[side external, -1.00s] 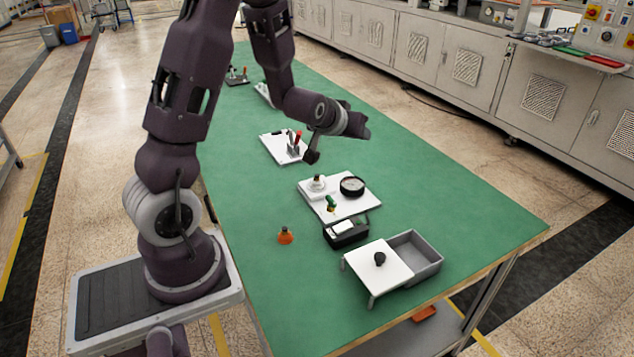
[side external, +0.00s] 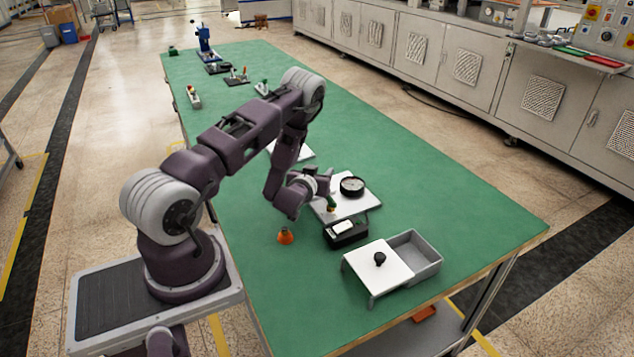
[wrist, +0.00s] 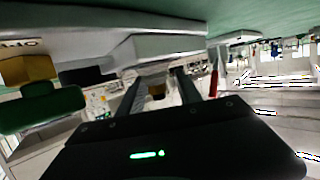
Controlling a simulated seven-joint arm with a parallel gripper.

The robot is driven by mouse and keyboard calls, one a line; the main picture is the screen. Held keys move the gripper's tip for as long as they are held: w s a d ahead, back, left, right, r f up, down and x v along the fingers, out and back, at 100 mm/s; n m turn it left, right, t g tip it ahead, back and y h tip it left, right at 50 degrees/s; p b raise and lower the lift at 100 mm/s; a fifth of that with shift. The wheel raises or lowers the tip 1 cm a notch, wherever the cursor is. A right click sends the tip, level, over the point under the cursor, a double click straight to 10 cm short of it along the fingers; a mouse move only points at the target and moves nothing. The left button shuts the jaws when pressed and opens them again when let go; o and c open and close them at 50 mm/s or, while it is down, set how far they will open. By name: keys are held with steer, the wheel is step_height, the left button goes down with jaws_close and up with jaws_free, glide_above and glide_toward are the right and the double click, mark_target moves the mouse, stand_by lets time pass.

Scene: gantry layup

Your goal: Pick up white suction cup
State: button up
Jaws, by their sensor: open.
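The white suction cup (side external: 309,184) is on the white board (side external: 356,204), mostly hidden by my wrist in the side view. Only a pale part of it shows there. My gripper (side external: 326,184) is low over the left part of the board, right at the cup. In the wrist view the two fingers of my gripper (wrist: 160,92) stand apart. A small brownish thing (wrist: 156,89) shows between them, blurred; I cannot tell whether it is touched. Pale, large shapes fill the top of that view.
A black round dial (side external: 352,187) sits on the board to the right. A green-handled tool (side external: 331,206), a black box (side external: 346,232) and an orange cone (side external: 285,236) are close by. A grey tray (side external: 426,262) with a white cover is nearer the front.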

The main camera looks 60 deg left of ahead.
jaws_close()
steer(key=shift+r, duration=0.1)
steer(key=shift+r, duration=0.4)
step_height(320, 180, up, 8)
steer(key=w+d+r+m+t+h, duration=0.1)
steer(key=w+d+r+m+h, duration=0.15)
steer(key=d+r, duration=0.55)
steer(key=w+d+r+m+t+h, duration=0.2)
steer(key=d+r+m+h, duration=0.15)
steer(key=d, duration=0.85)
steer(key=w+d+r+m+t+h, duration=0.1)
steer(key=w+d+r+m+h, duration=0.3)
steer(key=d, duration=0.6)
steer(key=s+a+f+n+g+y, duration=0.1)
steer(key=s+a+f+n+y, duration=0.1)
steer(key=a, duration=0.8)
steer(key=s+a+f+n+g+y, duration=0.1)
steer(key=s+a+f+n+y, duration=0.2)
steer(key=a+f, duration=0.4)
steer(key=s+a+f+n+g+y, duration=0.2)
steer(key=a+f+n+y, duration=0.3)
steer(key=a, duration=0.8)
steer(key=shift+s+f, duration=0.25)
steer(key=shift+s, duration=0.45)
